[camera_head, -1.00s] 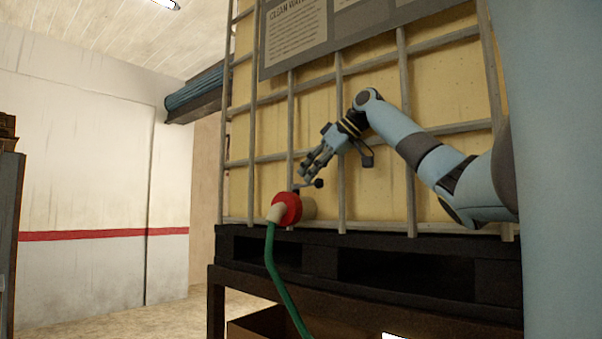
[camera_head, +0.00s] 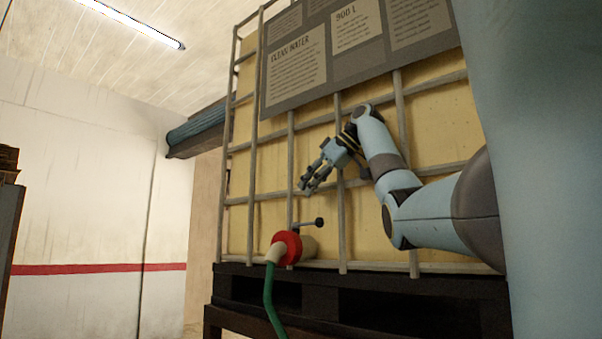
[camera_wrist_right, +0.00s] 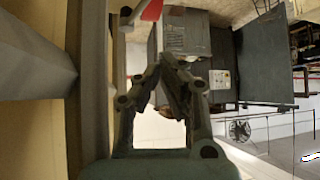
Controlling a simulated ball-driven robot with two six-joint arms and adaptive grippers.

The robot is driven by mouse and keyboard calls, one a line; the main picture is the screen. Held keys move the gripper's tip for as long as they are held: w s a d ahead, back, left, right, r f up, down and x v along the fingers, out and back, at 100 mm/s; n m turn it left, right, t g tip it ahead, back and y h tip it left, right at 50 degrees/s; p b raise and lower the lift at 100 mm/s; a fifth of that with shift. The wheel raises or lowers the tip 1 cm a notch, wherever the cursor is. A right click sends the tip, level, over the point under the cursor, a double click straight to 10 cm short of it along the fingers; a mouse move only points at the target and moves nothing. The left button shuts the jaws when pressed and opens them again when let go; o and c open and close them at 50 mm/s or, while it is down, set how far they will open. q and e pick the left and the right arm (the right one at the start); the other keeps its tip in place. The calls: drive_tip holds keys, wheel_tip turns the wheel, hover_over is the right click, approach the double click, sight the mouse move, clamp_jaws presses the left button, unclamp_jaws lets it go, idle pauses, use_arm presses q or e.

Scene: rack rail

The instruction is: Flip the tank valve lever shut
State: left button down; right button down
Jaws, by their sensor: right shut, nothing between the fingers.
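The tank valve has a red collar (camera_head: 290,247) low on the front of the caged yellow tank (camera_head: 372,215). A red piece (camera_wrist_right: 152,9), likely of the valve, shows at the top edge there. My left gripper is not in view.
A green hose (camera_head: 269,300) hangs from the valve's pale outlet. Grey cage bars (camera_head: 341,235) cross the tank front close to my gripper. The tank stands on a black pallet (camera_head: 400,302). The space to the left is open.

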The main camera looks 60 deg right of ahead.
drive_tip(key=shift+r, duration=1.8)
